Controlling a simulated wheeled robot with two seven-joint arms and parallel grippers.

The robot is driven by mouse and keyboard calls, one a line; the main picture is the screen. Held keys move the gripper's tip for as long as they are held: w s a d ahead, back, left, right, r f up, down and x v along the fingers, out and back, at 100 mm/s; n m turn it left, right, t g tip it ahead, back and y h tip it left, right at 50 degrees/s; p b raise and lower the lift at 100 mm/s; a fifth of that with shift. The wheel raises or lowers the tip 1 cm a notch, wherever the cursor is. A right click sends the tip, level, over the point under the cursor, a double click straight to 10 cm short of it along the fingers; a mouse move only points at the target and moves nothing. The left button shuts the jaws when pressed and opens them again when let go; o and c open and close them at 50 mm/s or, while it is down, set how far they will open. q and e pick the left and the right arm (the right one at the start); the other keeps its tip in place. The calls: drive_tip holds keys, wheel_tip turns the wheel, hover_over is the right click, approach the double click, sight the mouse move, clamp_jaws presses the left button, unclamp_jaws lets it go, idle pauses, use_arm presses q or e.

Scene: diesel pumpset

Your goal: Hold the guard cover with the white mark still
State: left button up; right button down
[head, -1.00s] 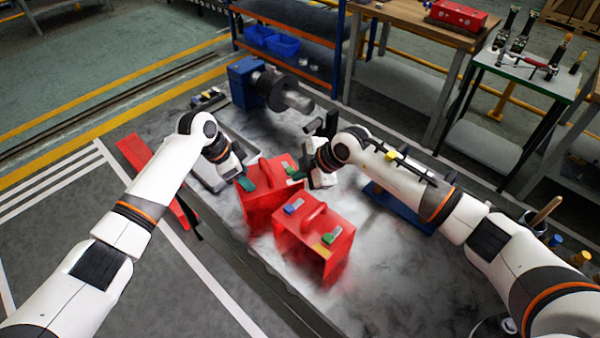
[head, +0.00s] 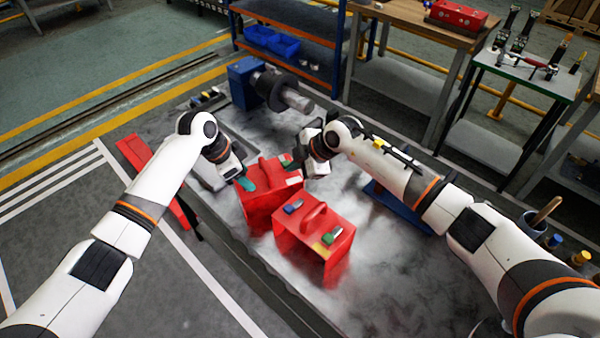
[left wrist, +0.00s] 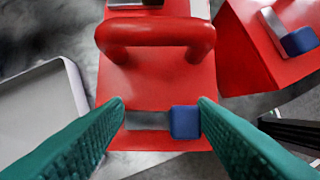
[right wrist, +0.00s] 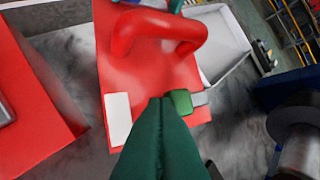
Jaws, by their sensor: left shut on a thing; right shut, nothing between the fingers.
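The guard cover with the white mark (head: 262,203) is a red box with a top handle, standing upright on the grey bench. Its white mark (right wrist: 118,119) shows in the right wrist view, beside a green-ended latch (right wrist: 181,102). My left gripper (head: 243,183) is at the cover's left end. In the left wrist view its green fingers (left wrist: 161,108) sit either side of the blue-ended latch (left wrist: 185,121) and are shut on it. My right gripper (right wrist: 166,103) is shut and empty, its tips close to the green-ended latch; I cannot tell whether they touch.
A second red cover with a yellow mark (head: 338,262) stands close by, nearer me. A grey tray (left wrist: 38,108) lies beyond the held cover.

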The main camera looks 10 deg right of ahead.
drive_tip(key=shift+s+d, duration=0.2)
drive_tip(key=shift+s, duration=0.45)
drive_tip(key=s, duration=0.2)
drive_tip(key=shift+s+d+f, duration=0.1)
drive_tip(key=shift+s+d, duration=0.25)
drive_tip(key=v, duration=1)
drive_tip(key=shift+w, duration=0.15)
use_arm(q)
drive_tip(key=o, duration=1.5)
drive_tip(key=shift+o, duration=0.2)
